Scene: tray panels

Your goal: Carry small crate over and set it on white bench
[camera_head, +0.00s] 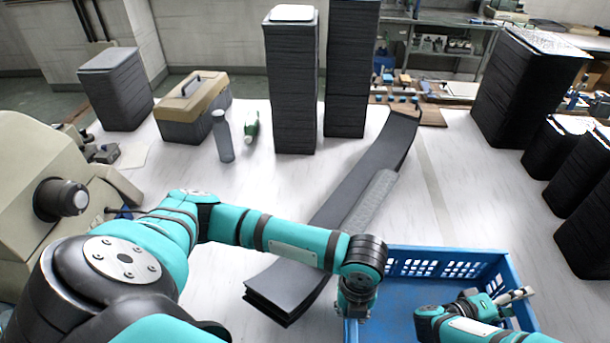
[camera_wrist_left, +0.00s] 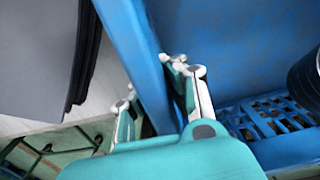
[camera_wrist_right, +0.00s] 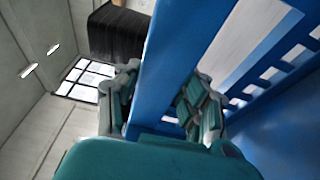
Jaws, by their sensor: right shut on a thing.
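The small crate (camera_head: 441,254) is blue with slotted walls and shows at the lower right of the head view, close to my body. My left gripper (camera_head: 355,301) has its fingers on both sides of the crate's left wall; the wall (camera_wrist_left: 152,75) fills the gap in the left wrist view. My right gripper (camera_head: 515,296) is shut on the opposite wall, also seen in the right wrist view (camera_wrist_right: 165,75). The white bench (camera_head: 243,180) spreads beyond the crate. The crate's near side is hidden, and its underside contact cannot be told.
Dark curved panels (camera_head: 345,200) lie on the bench left of the crate. Tall dark stacks (camera_head: 292,90) stand behind, with more stacks (camera_head: 525,85) at right. A grey bottle (camera_head: 222,137) and a toolbox (camera_head: 193,105) stand at back left. Bare bench shows right of the panels.

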